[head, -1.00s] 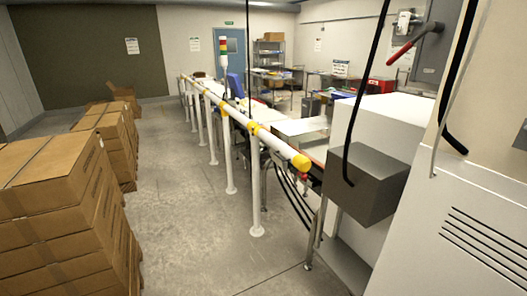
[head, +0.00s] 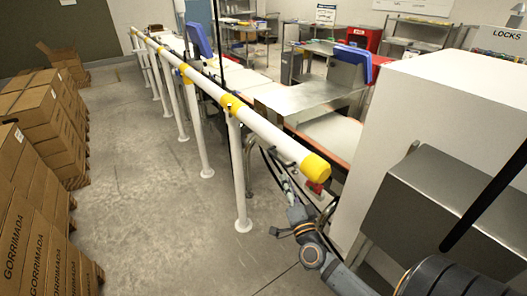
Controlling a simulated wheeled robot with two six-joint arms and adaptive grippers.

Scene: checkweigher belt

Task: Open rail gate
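A long white guard rail with yellow collars runs from the back left towards me on white posts. Its near section, which I take for the rail gate (head: 270,131), reaches from a yellow collar (head: 230,104) to a thick yellow end cap (head: 316,167). A small red part (head: 314,187) shows just under the cap. My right gripper (head: 287,192) is below and slightly left of the cap, apparently apart from the rail. Its fingers are small and blend with the conveyor frame, so their opening is unclear. My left gripper is out of view.
A white machine cabinet (head: 440,120) with a grey metal box (head: 430,205) stands close on the right. The conveyor, with a steel cover (head: 300,97), lies behind the rail. Stacked cartons (head: 30,215) stand at left. The floor between (head: 160,220) is clear.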

